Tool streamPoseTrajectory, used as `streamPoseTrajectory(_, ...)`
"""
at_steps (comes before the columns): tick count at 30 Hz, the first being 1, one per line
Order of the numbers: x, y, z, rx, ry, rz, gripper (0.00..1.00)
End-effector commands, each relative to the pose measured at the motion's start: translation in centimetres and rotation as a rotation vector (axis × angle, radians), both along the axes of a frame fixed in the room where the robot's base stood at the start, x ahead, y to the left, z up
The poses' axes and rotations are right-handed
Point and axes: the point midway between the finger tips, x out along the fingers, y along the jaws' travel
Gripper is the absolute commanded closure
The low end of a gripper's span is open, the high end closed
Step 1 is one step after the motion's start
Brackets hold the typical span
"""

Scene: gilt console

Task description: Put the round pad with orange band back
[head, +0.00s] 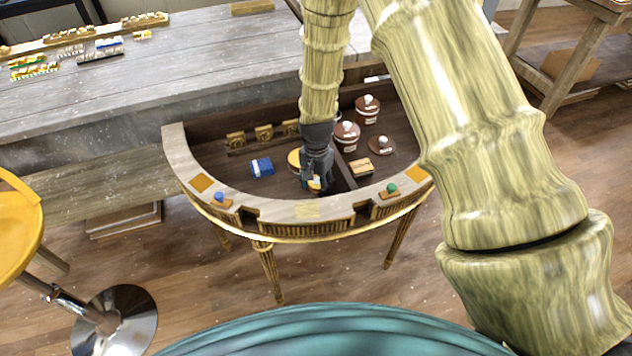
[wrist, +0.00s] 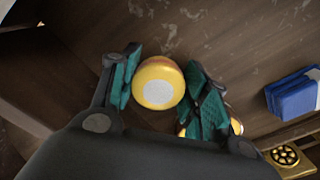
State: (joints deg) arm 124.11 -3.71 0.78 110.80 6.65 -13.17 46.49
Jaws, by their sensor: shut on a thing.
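The round pad with orange band (wrist: 158,92) is between my fingers in the wrist view, with a pale round face and a yellow-orange side. My gripper (wrist: 163,72) is shut on it. In the head view my gripper (head: 315,181) points down into the half-round console (head: 178,150), and a small part of the pad (head: 314,185) shows at the fingertips. Whether the pad touches the console floor, I cannot tell. Another yellow-edged round thing (head: 293,159) is just left of my gripper, partly hidden by it.
A blue block (head: 262,167) lies left of my gripper. A dark divider (head: 343,174) and a tan block (head: 361,167) are to its right. Brown round pieces (head: 346,135) stand farther right. The raised front rim carries a blue knob (head: 219,197) and a green knob (head: 391,188).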

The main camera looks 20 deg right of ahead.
Motion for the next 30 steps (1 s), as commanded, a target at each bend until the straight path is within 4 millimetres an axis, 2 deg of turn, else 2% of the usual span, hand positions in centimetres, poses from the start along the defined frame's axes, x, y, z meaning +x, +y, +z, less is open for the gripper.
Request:
streamPoseTrajectory(12, 0.01, 0.0, -0.51, 0.0, 0.0, 0.001, 0.8)
streamPoseTrajectory(13, 0.03, 0.0, -0.43, -0.001, -0.001, 0.001, 0.49)
streamPoseTrajectory(16, 0.02, 0.01, -0.42, -0.001, -0.001, 0.0, 0.33)
streamPoseTrajectory(25, 0.03, 0.0, -0.37, -0.001, -0.001, 0.0, 0.33)
streamPoseTrajectory(30, 0.09, 0.0, 0.3, 0.0, -0.003, 0.0, 0.33)
